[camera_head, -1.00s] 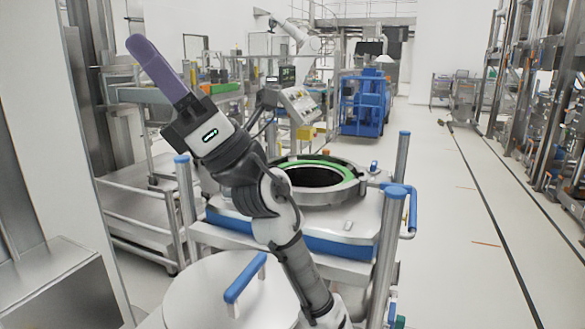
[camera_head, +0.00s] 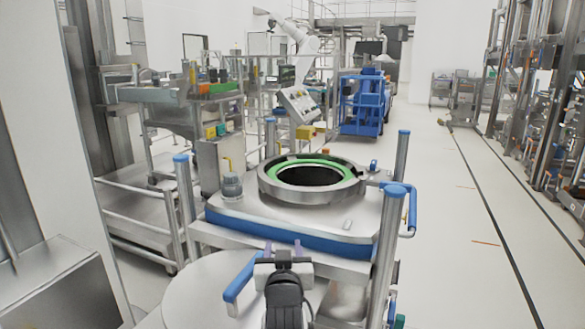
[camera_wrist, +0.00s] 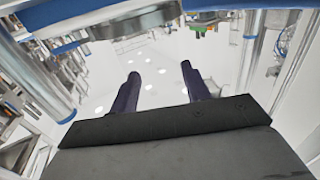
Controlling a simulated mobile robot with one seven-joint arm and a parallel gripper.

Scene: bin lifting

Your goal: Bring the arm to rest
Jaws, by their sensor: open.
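My gripper (camera_head: 283,248) is low at the bottom middle of the head view, in front of the steel bin. Its two purple fingers stand apart with nothing between them. In the wrist view the open fingers (camera_wrist: 160,88) also show empty, with white wall or floor and small lights beyond. My arm is folded low, and its links below the gripper run out of the bottom of the head view.
A steel bin (camera_head: 225,212) with a green-lined round opening (camera_head: 345,170) stands just beyond my gripper. Steel posts (camera_head: 388,250) and a blue handle (camera_head: 243,277) are close by. Floor at right is clear.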

